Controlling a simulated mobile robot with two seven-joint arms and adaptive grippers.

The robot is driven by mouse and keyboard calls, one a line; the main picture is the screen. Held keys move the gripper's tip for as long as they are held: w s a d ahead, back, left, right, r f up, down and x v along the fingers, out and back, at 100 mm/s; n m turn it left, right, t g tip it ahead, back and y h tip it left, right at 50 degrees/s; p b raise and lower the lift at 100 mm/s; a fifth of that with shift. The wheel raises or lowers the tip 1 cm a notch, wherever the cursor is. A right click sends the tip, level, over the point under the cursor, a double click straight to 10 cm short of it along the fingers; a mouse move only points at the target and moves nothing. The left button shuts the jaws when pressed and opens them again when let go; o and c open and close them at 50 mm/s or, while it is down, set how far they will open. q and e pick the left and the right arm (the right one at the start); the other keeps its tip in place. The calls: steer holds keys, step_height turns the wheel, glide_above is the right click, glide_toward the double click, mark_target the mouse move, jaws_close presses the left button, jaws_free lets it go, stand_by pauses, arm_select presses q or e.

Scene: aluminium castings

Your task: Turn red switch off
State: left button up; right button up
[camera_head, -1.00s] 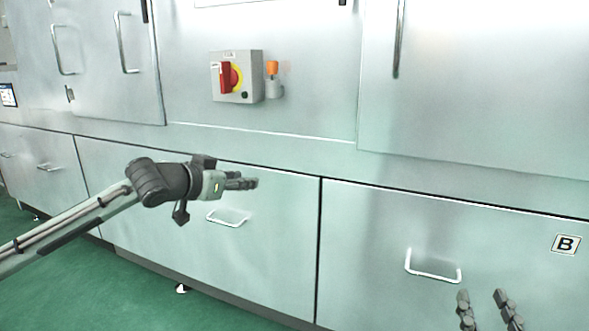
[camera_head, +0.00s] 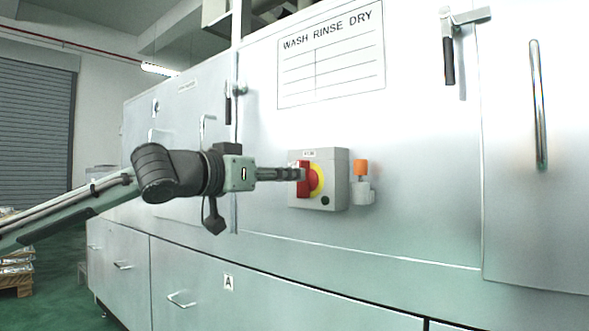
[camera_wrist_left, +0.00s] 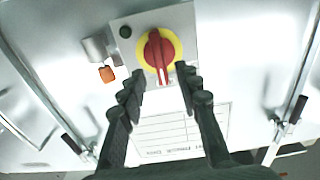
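The red switch (camera_head: 304,179) is a red rotary handle on a yellow disc, mounted on a grey box (camera_head: 335,180) on the machine front. In the left wrist view the red switch (camera_wrist_left: 158,52) lies just beyond the fingertips, its handle running along the gap between them. My left gripper (camera_head: 292,174) reaches the switch from the left in the head view. In the left wrist view my left gripper (camera_wrist_left: 162,80) is open, with the handle's lower end between the fingertips; contact cannot be told. My right gripper is out of view.
An orange-topped fitting (camera_head: 361,182) sits right of the box. A door lever (camera_head: 449,60) and a long vertical handle (camera_head: 538,105) are further right. A label panel (camera_head: 331,55) is above. A pallet (camera_head: 17,282) stands at the far left.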

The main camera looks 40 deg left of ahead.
mark_target(309, 179)
arm_select(q)
steer(key=shift+w+d+p, duration=0.1)
steer(key=shift+w+p, duration=0.6)
steer(key=shift+w, duration=1)
jaws_close()
